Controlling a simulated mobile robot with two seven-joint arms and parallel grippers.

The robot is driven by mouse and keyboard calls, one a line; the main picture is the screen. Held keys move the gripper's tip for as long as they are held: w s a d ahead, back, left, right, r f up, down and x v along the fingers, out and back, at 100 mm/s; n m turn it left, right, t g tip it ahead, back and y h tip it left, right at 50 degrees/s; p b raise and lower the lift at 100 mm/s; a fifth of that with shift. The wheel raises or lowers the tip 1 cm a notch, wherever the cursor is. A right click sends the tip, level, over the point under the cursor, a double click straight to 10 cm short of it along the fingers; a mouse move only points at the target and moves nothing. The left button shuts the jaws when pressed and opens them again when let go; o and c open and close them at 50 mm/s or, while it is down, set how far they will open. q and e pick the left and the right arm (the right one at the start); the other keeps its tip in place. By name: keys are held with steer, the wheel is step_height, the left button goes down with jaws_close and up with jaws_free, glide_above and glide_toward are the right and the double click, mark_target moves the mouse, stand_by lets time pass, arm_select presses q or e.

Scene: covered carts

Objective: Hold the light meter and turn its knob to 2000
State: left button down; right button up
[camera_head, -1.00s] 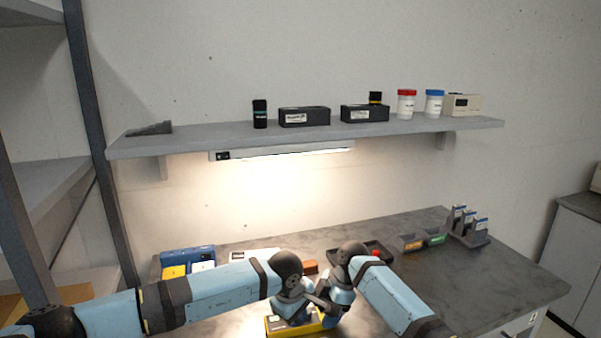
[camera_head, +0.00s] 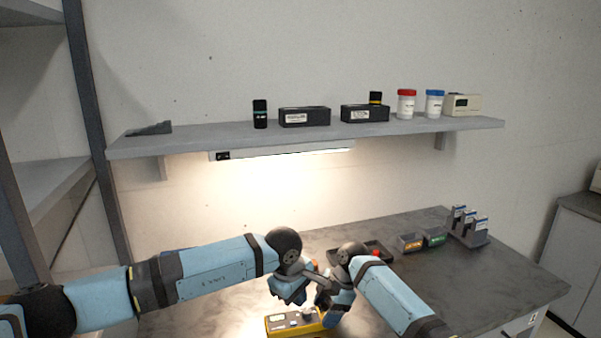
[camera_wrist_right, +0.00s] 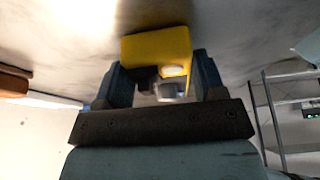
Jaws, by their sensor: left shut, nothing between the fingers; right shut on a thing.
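The light meter (camera_head: 274,327) is a yellow box on the table at the bottom centre of the head view. A pale knob (camera_head: 307,314) shows on its top; its setting is too small to read. My right gripper (camera_head: 322,312) is shut on the meter's right end. In the right wrist view the yellow meter (camera_wrist_right: 155,44) sits between the two dark fingers of that gripper (camera_wrist_right: 163,68). My left gripper (camera_head: 291,299) is shut and empty, just above and behind the meter; its fingertips are hard to make out.
A wall shelf (camera_head: 230,138) carries boxes and jars. The table (camera_head: 460,280) is clear at the right.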

steer(key=o, duration=1.1)
